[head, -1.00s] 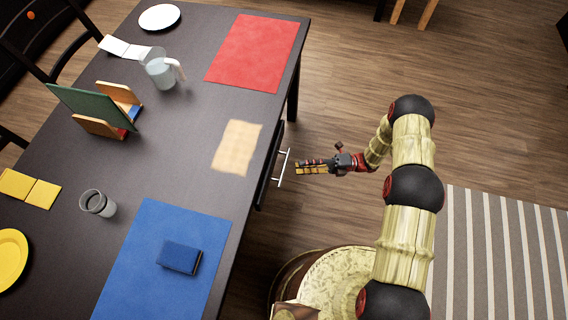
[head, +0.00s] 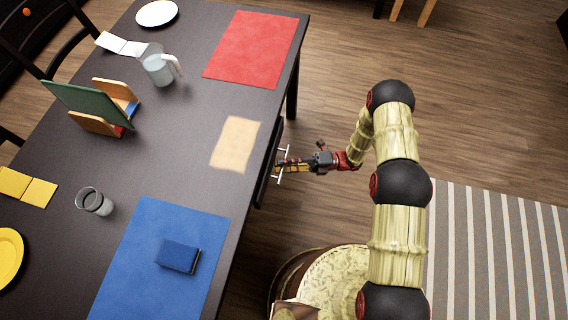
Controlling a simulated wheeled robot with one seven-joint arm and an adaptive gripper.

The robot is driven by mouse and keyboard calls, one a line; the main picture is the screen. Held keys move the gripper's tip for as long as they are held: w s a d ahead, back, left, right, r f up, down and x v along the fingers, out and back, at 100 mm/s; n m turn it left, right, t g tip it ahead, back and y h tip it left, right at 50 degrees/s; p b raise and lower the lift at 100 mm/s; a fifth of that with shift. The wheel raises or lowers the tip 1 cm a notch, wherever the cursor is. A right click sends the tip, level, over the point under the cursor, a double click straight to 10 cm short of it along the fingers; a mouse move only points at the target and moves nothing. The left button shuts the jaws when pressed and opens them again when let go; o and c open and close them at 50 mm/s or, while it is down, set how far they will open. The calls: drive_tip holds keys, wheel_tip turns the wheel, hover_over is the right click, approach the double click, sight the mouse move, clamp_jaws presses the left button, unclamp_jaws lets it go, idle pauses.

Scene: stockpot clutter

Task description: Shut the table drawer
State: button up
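The table drawer shows as a dark front (head: 266,172) jutting slightly past the right edge of the dark table (head: 175,185). Its pale bar handle (head: 281,178) stands out on the side toward my arm. My gripper (head: 284,165) is at the handle, its fingers pointing left toward the drawer front and overlapping the bar. I cannot tell if the fingers touch the bar or lie over it. The finger gap is too small to read. The inside of the drawer is not visible.
On the table lie a red mat (head: 252,50), a tan cloth (head: 235,145) and a blue mat (head: 145,265) with a blue box (head: 178,256). A pitcher (head: 157,68) and a glass (head: 93,202) stand farther left.

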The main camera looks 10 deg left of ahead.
clamp_jaws()
idle(0.7)
